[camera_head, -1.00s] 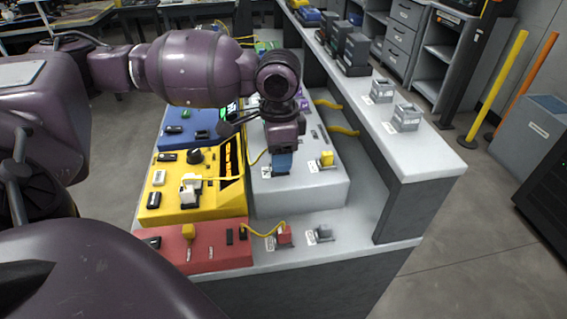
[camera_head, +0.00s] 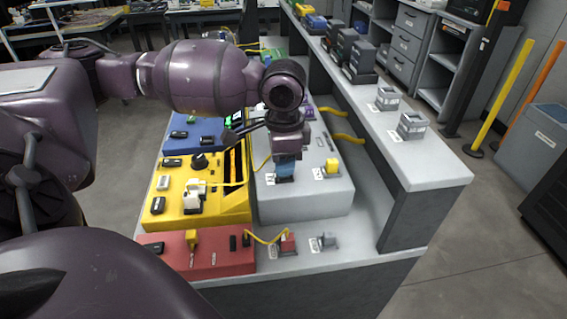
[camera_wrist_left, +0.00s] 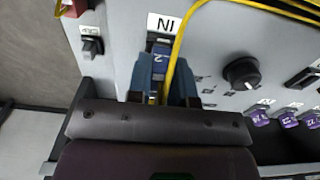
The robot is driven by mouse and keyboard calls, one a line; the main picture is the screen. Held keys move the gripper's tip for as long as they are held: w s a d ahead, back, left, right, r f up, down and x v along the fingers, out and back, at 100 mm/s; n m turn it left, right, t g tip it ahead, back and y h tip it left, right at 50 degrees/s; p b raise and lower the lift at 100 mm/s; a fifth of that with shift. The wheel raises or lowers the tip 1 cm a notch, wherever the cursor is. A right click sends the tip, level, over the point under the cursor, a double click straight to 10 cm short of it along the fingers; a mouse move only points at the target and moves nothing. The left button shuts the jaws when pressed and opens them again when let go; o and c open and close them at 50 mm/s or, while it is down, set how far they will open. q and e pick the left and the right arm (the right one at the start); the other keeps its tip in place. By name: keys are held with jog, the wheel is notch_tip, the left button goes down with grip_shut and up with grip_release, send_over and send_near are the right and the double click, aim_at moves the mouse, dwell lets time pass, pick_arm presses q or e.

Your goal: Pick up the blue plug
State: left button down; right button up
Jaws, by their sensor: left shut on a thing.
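The blue plug (camera_wrist_left: 160,62) shows in the left wrist view with a pale "2" mark on its top. It sits at a port beside an upside-down "IN" label on the grey panel (camera_wrist_left: 125,30). Whether the plug is still seated in the port cannot be told. My right gripper is not in view.
A yellow cable (camera_wrist_left: 176,45) runs close by the plug. Yellow (camera_head: 180,205) and red (camera_head: 215,262) boxes stand to the left and front. A raised grey shelf (camera_head: 425,172) is at the right.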

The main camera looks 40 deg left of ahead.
pick_arm(q)
notch_tip(320, 180, up, 10)
jog(key=p, duration=0.2)
jog(key=shift+f+p, duration=0.2)
jog(key=shift+p, duration=0.15)
notch_tip(320, 180, up, 10)
jog(key=p, duration=0.2)
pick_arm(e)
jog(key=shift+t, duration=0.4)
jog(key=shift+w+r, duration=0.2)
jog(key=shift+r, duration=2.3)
